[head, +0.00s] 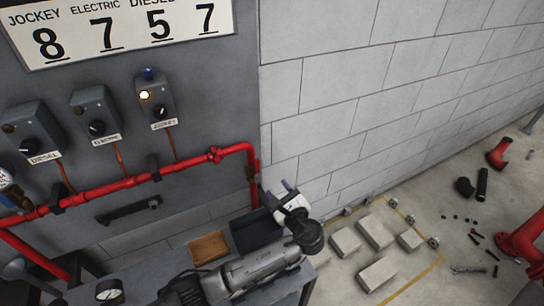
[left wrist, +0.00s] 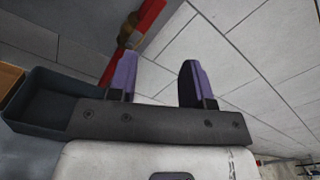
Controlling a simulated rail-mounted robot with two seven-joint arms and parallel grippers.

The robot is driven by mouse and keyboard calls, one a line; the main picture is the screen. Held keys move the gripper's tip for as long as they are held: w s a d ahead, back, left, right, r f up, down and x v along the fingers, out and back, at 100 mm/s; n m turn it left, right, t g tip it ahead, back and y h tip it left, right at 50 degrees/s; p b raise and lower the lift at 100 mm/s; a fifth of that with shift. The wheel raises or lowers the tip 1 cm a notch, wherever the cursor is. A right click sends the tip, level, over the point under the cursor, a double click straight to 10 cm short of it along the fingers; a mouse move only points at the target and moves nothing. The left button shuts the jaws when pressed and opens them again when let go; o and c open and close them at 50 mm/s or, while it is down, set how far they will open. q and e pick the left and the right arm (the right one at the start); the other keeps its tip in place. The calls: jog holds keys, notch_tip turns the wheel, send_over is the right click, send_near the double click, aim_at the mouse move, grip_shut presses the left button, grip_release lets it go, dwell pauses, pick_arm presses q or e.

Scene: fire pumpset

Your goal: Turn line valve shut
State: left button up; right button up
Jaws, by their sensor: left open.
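A red pipe (head: 110,187) runs along the grey panel, then bends down at its right end. A small red handwheel-like fitting (head: 215,155) sits on it, and a brownish fitting (head: 252,170) is on the down leg. I cannot tell which is the line valve. My left gripper (head: 279,189) is open and empty, just below and right of the down leg, apart from it. In the left wrist view, its two purple fingers (left wrist: 157,78) stand apart with wall between them. The red pipe with the brownish fitting (left wrist: 130,30) shows beyond the left finger. My right gripper is not in view.
A dark bin (head: 252,232) and a brown tray (head: 209,247) sit below the pipe, close to my left arm. Three switch boxes, one with a lit lamp (head: 145,95), are on the panel. Pale blocks (head: 376,231) lie on the floor at right.

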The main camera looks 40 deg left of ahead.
aim_at(258, 164)
pick_arm(q)
jog(key=w+a+m, duration=0.1)
jog(key=a, duration=0.2)
jog(key=w+a+m+b, duration=0.1)
jog(key=w+a+m, duration=0.1)
jog(key=a, duration=0.2)
jog(key=w+a+m, duration=0.2)
jog(key=a, duration=0.2)
jog(key=shift+a, duration=0.2)
jog(key=shift+w+a, duration=0.35)
jog(key=shift+a, duration=0.2)
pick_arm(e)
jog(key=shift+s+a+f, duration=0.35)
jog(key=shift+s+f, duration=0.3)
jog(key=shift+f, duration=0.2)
pick_arm(q)
jog(key=shift+c, duration=0.4)
grip_shut()
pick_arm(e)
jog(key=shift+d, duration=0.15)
pick_arm(q)
jog(key=shift+r, duration=0.1)
